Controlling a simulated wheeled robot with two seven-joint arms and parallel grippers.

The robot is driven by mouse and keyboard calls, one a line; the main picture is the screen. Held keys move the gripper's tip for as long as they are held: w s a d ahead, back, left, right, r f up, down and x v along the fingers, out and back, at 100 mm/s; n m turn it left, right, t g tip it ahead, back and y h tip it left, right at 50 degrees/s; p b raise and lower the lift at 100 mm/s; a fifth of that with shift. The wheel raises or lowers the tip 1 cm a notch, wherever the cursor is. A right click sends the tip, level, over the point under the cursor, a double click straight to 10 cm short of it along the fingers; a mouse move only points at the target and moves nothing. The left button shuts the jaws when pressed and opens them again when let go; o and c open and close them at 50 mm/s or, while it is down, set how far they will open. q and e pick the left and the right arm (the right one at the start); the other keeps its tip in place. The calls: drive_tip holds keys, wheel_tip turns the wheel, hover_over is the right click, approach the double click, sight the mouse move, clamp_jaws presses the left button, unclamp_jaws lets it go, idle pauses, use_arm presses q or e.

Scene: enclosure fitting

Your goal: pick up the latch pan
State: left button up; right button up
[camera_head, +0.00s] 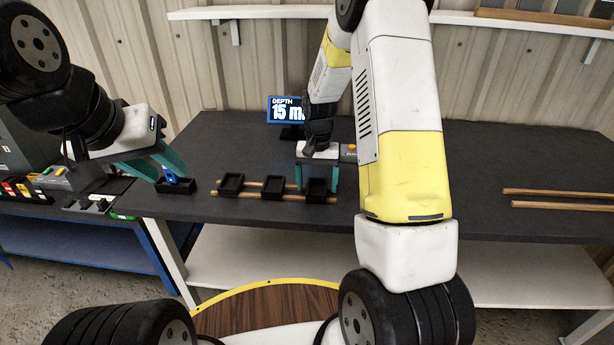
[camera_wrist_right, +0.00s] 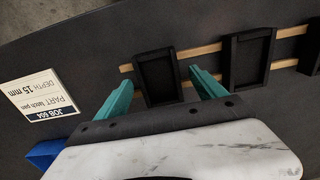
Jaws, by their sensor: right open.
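Three black shallow pans stand in a row on two wooden rails in the head view: a left pan (camera_head: 231,184), a middle pan (camera_head: 273,186) and a right pan (camera_head: 316,187). I cannot tell by sight which one is the latch pan. My right gripper (camera_head: 317,188) is open, its teal fingers on either side of the right pan. In the right wrist view this pan (camera_wrist_right: 157,78) lies between the spread fingers (camera_wrist_right: 160,92), with a gap visible beside it. My left gripper (camera_head: 171,173) is open at a small black tray (camera_head: 190,188) with a blue piece (camera_head: 176,180).
A white card (camera_wrist_right: 45,103) reads "JOB 604, PART latch pan, DEPTH 15 mm". A blue-framed screen (camera_head: 286,110) shows the depth, partly covered by my arm. Two more wooden rails (camera_head: 560,200) lie at the right. The dark table (camera_head: 490,160) is clear between.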

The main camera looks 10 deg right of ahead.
drive_tip(key=c, duration=1.6)
drive_tip(key=shift+c, duration=0.6)
drive_tip(key=shift+r, duration=0.2)
